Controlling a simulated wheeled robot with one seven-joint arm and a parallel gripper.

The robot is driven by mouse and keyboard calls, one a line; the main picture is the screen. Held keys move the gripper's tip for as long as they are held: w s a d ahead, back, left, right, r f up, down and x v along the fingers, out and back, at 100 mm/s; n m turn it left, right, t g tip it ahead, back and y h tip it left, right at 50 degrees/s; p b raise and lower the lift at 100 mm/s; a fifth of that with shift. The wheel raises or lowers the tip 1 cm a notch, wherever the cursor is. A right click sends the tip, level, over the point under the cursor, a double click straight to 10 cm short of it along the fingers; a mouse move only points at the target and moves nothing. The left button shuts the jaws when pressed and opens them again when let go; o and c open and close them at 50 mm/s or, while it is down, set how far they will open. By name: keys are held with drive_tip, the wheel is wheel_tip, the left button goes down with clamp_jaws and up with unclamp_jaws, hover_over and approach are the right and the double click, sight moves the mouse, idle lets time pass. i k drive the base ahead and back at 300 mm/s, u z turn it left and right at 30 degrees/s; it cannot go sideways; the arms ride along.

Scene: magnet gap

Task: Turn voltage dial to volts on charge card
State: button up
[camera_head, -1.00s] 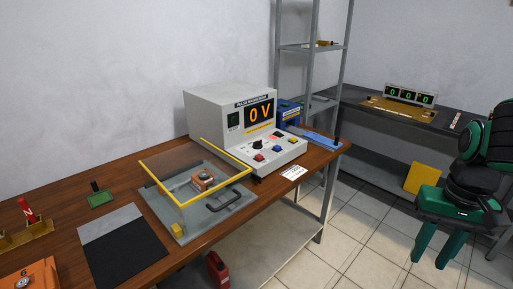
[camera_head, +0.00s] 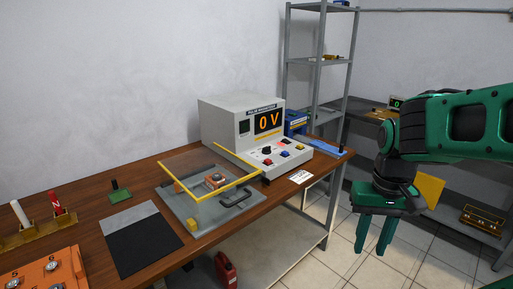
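The grey pulse magnetizer (camera_head: 228,122) stands on the wooden bench, its orange display (camera_head: 268,122) reading 0 V. A black voltage dial (camera_head: 266,150) sits on its sloped front panel, near red and blue buttons. The white charge card (camera_head: 300,177) lies on the bench at the front edge, right of the clear-lidded fixture; its print is too small to read. My gripper (camera_head: 374,236) hangs over the floor to the right of the bench, pointing down, fingers apart and empty.
A fixture with a yellow-framed clear lid (camera_head: 208,178) stands in front of the magnetizer. A dark mat (camera_head: 142,240) and an orange box (camera_head: 45,275) are at left. A grey shelf rack (camera_head: 323,62) stands behind the bench's right end. A red can (camera_head: 226,268) is below.

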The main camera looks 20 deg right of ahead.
sight(266, 150)
drive_tip(key=u, duration=0.05)
drive_tip(key=i, duration=1)
drive_tip(key=z, duration=0.05)
